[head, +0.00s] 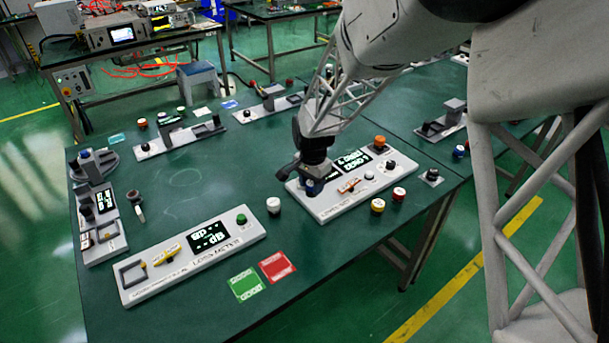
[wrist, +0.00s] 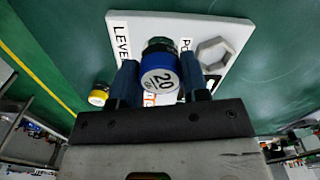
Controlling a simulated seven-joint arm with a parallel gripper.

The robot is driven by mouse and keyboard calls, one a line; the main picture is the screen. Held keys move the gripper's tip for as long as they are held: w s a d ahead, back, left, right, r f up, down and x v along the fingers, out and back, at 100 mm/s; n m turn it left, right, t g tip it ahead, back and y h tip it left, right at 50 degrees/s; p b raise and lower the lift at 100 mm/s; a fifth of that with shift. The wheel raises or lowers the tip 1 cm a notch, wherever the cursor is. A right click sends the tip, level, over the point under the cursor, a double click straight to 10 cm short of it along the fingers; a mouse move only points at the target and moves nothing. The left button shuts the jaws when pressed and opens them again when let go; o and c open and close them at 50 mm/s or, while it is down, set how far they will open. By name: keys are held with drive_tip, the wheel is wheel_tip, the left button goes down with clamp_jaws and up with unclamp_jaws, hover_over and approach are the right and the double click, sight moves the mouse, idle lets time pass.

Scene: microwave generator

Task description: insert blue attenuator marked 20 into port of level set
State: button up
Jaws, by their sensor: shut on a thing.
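The blue attenuator (wrist: 160,77) has a white top marked 20 and sits between the two fingers of my gripper (wrist: 160,84) in the wrist view. My gripper (head: 312,178) is shut on it, over the left end of the level set panel (head: 345,207) in the head view. The panel (wrist: 150,27) shows the letters "LEVEL" in the wrist view. A dark green part shows just beyond the attenuator. The port and the attenuator's lower end are hidden, so I cannot tell whether they touch.
A white-topped cap (head: 273,205) stands left of the panel. Yellow (head: 377,206) and red (head: 398,195) caps stand in front of it. A loss meter panel (head: 195,255) and green (head: 246,285) and red (head: 277,266) cards lie front left. The table's middle left is clear.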

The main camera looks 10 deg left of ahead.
drive_tip(key=w+a, duration=0.1)
drive_tip(key=w, duration=0.1)
drive_tip(key=w+a, duration=0.1)
drive_tip(key=w, duration=0.2)
drive_tip(key=w+a+f, duration=0.1)
drive_tip(key=w, duration=0.2)
drive_tip(key=shift+w+a, duration=0.15)
drive_tip(key=shift+a, duration=0.15)
drive_tip(key=shift+f, duration=1.7)
drive_tip(key=shift+f, duration=0.15)
drive_tip(key=o, duration=1)
drive_tip(key=shift+r, duration=6.15)
